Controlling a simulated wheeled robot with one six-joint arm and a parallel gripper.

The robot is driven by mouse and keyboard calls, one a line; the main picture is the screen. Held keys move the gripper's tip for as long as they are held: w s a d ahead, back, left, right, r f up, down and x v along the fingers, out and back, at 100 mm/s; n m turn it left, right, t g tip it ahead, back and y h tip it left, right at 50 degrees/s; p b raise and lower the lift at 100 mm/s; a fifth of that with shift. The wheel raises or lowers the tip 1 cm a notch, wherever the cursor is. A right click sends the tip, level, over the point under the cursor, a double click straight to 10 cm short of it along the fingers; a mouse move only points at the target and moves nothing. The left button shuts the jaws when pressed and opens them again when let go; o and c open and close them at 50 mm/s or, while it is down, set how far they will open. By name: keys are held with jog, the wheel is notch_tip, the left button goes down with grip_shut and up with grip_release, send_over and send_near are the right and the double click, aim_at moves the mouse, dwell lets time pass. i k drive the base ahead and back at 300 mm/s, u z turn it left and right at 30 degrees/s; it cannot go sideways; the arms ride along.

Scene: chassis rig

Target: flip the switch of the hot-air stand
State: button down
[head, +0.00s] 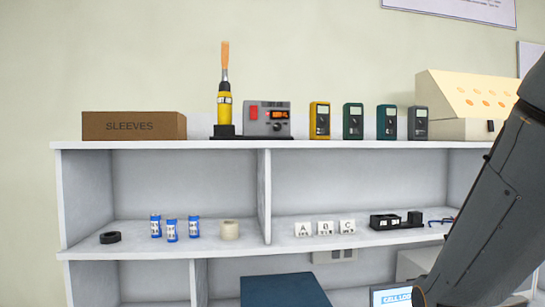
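The hot-air stand (267,124) is a grey box with a red switch (254,113), a small orange-lit display and a dark knob. It stands on the top shelf in the head view, left of centre. A yellow hot-air tool (224,110) with an orange upper end stands upright in a black base directly left of the box. The switch's exact position, up or down, is too small to tell. My dark grey arm crosses the right side of the view, well apart from the stand. My gripper is out of the picture.
A SLEEVES carton (134,126) is left of the tool. Several meters (320,121) and a cream bin unit (465,105) stand to the right. The shelf below holds blue cylinders (171,230), a tape roll (229,230) and lettered blocks (325,228). A blue box (285,290) is lower.

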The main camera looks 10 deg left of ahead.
aim_at(253, 108)
jog(key=k, duration=1)
jog(key=u, duration=0.9)
jog(key=i, duration=1)
jog(key=z, duration=1.25)
